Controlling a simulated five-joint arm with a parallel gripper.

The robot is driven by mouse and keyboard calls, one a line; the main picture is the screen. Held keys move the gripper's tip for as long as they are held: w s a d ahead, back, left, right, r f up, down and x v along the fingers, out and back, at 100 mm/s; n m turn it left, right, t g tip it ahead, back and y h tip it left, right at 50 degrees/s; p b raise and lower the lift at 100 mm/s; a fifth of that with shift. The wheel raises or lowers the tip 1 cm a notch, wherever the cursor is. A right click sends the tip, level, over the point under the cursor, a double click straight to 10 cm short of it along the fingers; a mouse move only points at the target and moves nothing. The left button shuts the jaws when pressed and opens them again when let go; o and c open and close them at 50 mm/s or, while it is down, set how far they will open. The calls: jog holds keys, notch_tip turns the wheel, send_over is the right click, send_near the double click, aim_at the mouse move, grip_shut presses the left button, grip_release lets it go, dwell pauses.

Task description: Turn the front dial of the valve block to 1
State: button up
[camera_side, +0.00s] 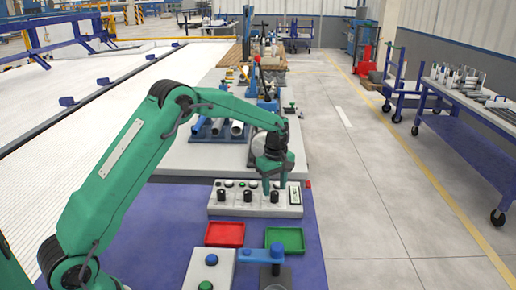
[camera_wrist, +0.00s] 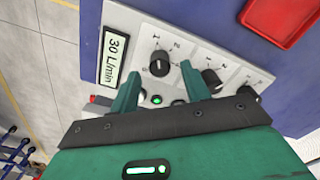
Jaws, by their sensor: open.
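The valve block (camera_side: 240,209) is a pale box with a row of black dials and small lamps on top. In the side view my gripper (camera_side: 274,188) is over its right end. In the wrist view my gripper (camera_wrist: 160,73) is open, its green fingers either side of a black dial (camera_wrist: 160,63) with a pale pointer mark; contact cannot be told. Two more dials (camera_wrist: 213,78) show to the right, partly hidden by a finger. The display (camera_wrist: 115,55) reads 30 L/min. A green lamp (camera_wrist: 157,100) is lit between the fingers.
A red tray (camera_side: 225,234) and a green tray (camera_side: 286,239) lie in front of the block. A blue handle (camera_side: 262,253) and a grey button box (camera_side: 209,268) stand nearer the camera. Blue and white pipes (camera_side: 217,127) lie in a rack behind.

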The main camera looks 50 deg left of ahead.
aim_at(274, 193)
jog(key=shift+r, duration=2.45)
jog(key=shift+s+r, duration=0.25)
jog(key=shift+r, duration=0.15)
jog(key=s+d+r+m+t, duration=0.3)
jog(key=s+r+m, duration=0.5)
jog(key=s+r, duration=0.65)
jog(key=s+d+f+m+t, duration=0.1)
jog(key=s+m, duration=0.3)
jog(key=s, duration=0.5)
jog(key=s+f+m+t, duration=0.1)
jog(key=s+m, duration=0.3)
jog(key=s, duration=0.6)
jog(key=shift+d+t, duration=0.3)
jog(key=shift+d, duration=0.1)
jog(key=shift+w, duration=0.1)
